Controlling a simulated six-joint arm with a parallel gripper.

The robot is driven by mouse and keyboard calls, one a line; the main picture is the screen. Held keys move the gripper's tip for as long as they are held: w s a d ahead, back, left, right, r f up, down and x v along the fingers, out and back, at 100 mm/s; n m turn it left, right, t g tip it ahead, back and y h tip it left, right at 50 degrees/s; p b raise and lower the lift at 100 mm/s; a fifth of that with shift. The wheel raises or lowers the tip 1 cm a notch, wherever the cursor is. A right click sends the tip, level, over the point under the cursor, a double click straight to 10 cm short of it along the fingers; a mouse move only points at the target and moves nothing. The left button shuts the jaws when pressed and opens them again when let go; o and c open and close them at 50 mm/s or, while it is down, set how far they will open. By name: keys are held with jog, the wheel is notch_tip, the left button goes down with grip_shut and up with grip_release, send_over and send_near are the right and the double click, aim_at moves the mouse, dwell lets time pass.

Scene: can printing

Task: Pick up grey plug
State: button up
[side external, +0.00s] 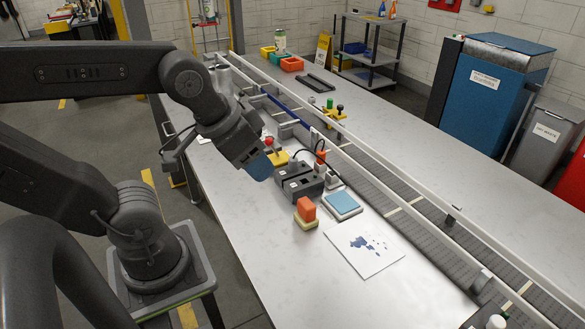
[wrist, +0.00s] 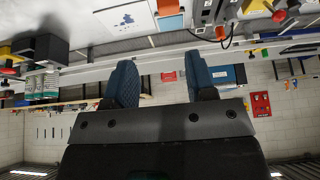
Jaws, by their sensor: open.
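My gripper (side external: 260,166) hangs above the table, left of the dark grey socket boxes (side external: 302,190). Its blue padded fingers are apart with nothing between them, as the wrist view (wrist: 162,82) shows. A small light grey plug (side external: 331,180) appears at the right end of the boxes, with a black cable at it. I cannot tell whether it is seated in a socket. An orange-red plug (side external: 320,156) is just behind it. In the wrist view, the boxes (wrist: 205,12) are at the top edge and the grey plug is hard to make out.
An orange block on a yellow base (side external: 306,212), a blue pad (side external: 342,203) and a printed sheet (side external: 364,247) lie in front of the boxes. The conveyor (side external: 400,208) runs along the right. The near table is clear.

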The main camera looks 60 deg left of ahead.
jog(key=shift+o, duration=0.4)
jog(key=n+g, duration=0.6)
jog(key=n, duration=1)
send_over(293, 158)
notch_tip(293, 158, down, 2)
notch_tip(293, 158, down, 13)
jog(key=shift+d+f, duration=0.1)
jog(key=shift+f, duration=0.1)
jog(key=shift+c, duration=0.5)
jog(key=c, duration=0.9)
